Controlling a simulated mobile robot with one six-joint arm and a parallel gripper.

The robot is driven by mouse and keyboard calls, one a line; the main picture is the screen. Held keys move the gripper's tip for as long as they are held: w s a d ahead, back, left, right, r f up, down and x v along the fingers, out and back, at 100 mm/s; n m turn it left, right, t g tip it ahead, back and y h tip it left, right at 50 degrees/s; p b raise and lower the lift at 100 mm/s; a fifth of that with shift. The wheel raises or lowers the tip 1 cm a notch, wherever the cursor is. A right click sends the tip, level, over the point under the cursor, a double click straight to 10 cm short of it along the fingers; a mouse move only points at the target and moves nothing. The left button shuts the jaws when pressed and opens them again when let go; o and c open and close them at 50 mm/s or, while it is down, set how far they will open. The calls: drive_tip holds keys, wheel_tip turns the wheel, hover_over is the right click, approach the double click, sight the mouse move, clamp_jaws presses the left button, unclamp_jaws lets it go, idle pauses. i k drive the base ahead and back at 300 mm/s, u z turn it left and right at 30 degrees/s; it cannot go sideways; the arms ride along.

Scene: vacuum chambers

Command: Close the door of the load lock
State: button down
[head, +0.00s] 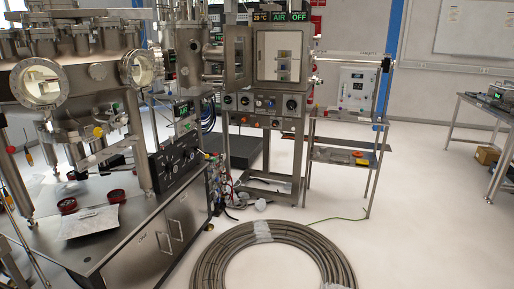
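A box-shaped steel chamber, seemingly the load lock (260,56), stands on a metal frame at the back centre in the head view. Its door (238,57), a framed panel with a window, is swung open to the left of the square opening. Inside the opening, small holders or shelves (284,66) show, too small to make out. Lit displays above read 20 °C, AIR and OFF. My gripper is not in view.
A large coiled hose (272,262) lies on the floor in front. A steel bench (135,240) and a large chamber with round ports fill the left. A narrow shelf stand (340,160) is right of the load lock. The right-hand floor is mostly clear up to a table (485,105).

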sight(232, 85)
drive_tip(key=u, duration=0.05)
drive_tip(key=i, duration=1.65)
drive_tip(key=u, duration=0.9)
drive_tip(key=i, duration=0.55)
drive_tip(key=u, duration=0.9)
drive_tip(key=i, duration=0.8)
drive_tip(key=u, duration=0.45)
